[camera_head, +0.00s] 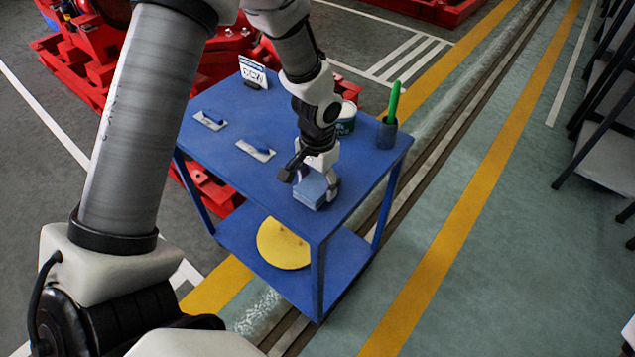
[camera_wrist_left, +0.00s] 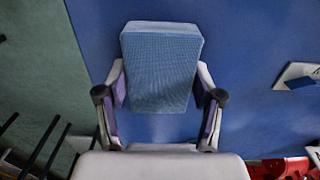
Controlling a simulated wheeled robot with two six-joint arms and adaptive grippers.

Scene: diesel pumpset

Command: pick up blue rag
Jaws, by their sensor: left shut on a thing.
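The blue rag (camera_head: 311,190) is a light blue folded block over the front part of the blue cart's top (camera_head: 270,130). My left gripper (camera_head: 311,181) comes down on it from above, with fingers on both sides of it. In the left wrist view the rag (camera_wrist_left: 161,68) fills the space between the two fingers of the left gripper (camera_wrist_left: 160,100), which is shut on it. I cannot tell whether the rag still touches the cart top. My right gripper is not in view.
Two flat trowel-like tools (camera_head: 211,120) (camera_head: 256,150), a white sign (camera_head: 252,72), a can (camera_head: 346,120) partly behind my arm, and a cup (camera_head: 387,132) with a green-handled tool stand on the cart. A yellow disc (camera_head: 283,244) lies on the lower shelf. Red machinery stands behind.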

